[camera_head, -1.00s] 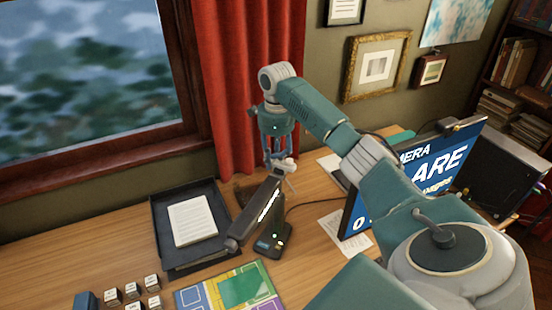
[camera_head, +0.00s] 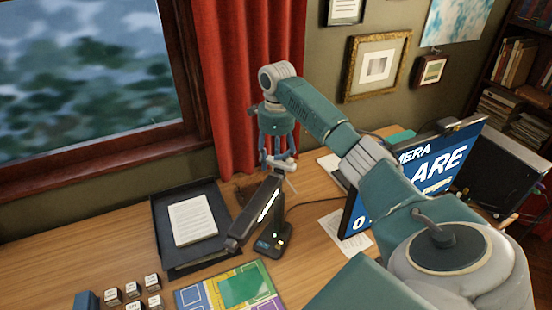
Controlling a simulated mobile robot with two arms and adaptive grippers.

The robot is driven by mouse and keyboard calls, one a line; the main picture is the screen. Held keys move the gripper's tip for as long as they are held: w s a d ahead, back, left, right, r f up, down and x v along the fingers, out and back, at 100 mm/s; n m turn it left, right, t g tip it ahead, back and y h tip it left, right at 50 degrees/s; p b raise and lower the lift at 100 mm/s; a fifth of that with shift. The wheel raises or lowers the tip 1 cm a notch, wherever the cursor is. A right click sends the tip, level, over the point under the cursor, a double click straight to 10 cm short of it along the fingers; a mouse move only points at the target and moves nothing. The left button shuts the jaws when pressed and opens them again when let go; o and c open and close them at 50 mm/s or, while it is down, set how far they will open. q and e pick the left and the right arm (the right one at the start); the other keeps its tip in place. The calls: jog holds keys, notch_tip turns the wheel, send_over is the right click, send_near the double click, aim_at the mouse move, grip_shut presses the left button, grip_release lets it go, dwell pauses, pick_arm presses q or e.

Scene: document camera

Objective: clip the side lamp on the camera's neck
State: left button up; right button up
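The document camera (camera_head: 255,214) stands on the desk, dark, with a slanted arm that has a bright strip along it and a small base (camera_head: 272,241) with lit buttons. My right gripper (camera_head: 278,157) points down just behind the top of this arm. Its fingers are closed around a small whitish piece, which looks like the side lamp (camera_head: 284,166), with a thin part hanging below. The lamp is very near the camera's upper end; I cannot tell whether they touch. The neck is partly hidden behind the slanted arm. My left gripper is not in view.
A black tray (camera_head: 165,235) with paper lies left of the camera. A colourful board (camera_head: 197,294) and several small blocks (camera_head: 132,290) lie in front. A monitor (camera_head: 420,178) stands to the right, with a sheet (camera_head: 340,231) beside it. A red curtain (camera_head: 240,60) hangs behind.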

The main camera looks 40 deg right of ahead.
dwell(0.6)
jog(key=shift+r, duration=0.95)
jog(key=o, duration=1.3)
notch_tip(320, 180, up, 12)
jog(key=shift+s, duration=0.1)
